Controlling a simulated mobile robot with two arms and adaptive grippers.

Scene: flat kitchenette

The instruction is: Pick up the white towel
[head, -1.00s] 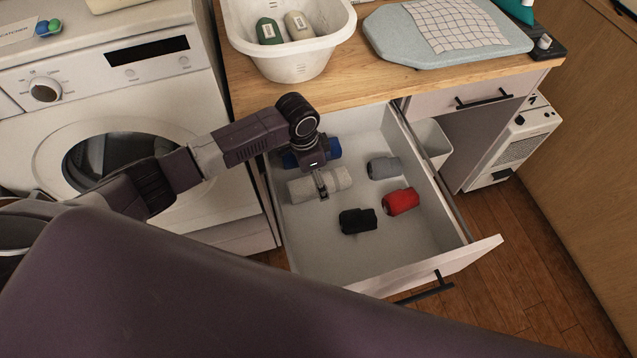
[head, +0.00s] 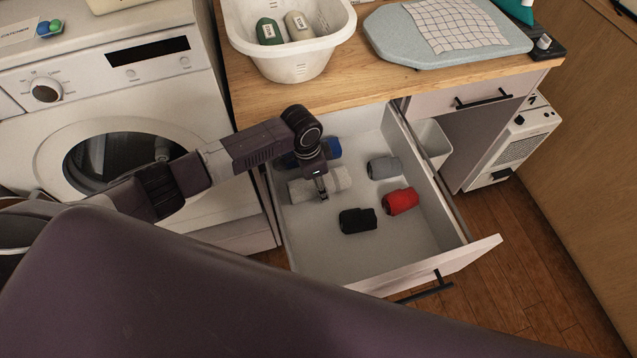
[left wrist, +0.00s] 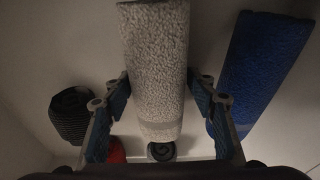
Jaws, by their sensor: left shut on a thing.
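The white towel (head: 340,179) is a rolled, textured light-grey-white cylinder lying in the open drawer. It also shows in the left wrist view (left wrist: 156,65), running down between the fingers. My left gripper (head: 321,190) points down over the towel's middle, one finger on each side. In the left wrist view the left gripper (left wrist: 163,112) is shut on the towel, with its blue finger pads beside it. Part of the towel is hidden behind the gripper in the head view. My right gripper is not in view.
A blue rolled towel (head: 329,148) lies just behind the white one. Grey (head: 383,168), red (head: 402,201) and black (head: 357,220) rolls lie to the right and front. The drawer front (head: 440,265) and walls surround them. The counter (head: 362,88) overhangs the drawer's back.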

